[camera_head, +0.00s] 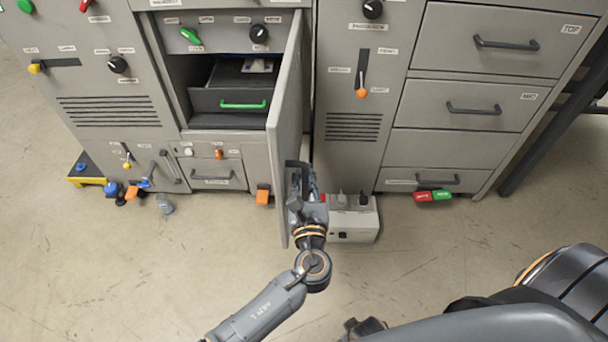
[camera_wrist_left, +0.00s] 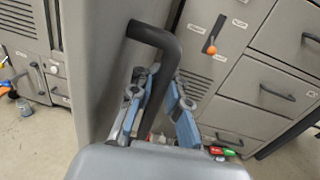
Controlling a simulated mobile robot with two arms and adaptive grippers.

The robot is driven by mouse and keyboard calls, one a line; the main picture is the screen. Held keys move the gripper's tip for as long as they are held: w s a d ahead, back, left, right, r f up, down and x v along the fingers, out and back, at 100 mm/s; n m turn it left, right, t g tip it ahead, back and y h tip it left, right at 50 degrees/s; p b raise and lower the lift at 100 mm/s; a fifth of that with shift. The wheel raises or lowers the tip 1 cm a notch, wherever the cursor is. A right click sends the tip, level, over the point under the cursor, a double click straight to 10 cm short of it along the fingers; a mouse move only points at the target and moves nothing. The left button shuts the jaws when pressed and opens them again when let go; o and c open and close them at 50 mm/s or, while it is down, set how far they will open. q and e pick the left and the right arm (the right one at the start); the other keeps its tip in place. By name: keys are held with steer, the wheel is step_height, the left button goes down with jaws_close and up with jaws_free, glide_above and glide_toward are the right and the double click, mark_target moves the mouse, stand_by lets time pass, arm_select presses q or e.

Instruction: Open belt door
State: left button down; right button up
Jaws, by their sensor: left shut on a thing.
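The belt door (camera_head: 285,130) is a tall grey panel hinged on the middle cabinet. It stands swung out, nearly edge-on to my head camera, with the compartment behind it exposed. Its dark bar handle (camera_head: 292,165) is on the right-hand face, low down; it shows large in the left wrist view (camera_wrist_left: 160,40). My left gripper (camera_head: 306,182) is shut on this handle, with its blue-grey fingers (camera_wrist_left: 160,105) on either side of the bar. The fingers hide part of the handle. My right gripper does not show clearly.
The open compartment holds a dark drawer (camera_head: 228,99) with a green handle. A pale box (camera_head: 352,220) with switches sits on the floor just right of my left gripper. A drawer cabinet (camera_head: 470,90) stands at right. The floor in front is mostly clear.

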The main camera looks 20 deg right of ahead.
arm_select(q)
steer(key=shift+s+f, duration=0.25)
steer(key=shift+f, duration=0.05)
steer(key=c, duration=1.6)
jaws_free()
steer(key=shift+r, duration=0.25)
steer(key=v, duration=1.2)
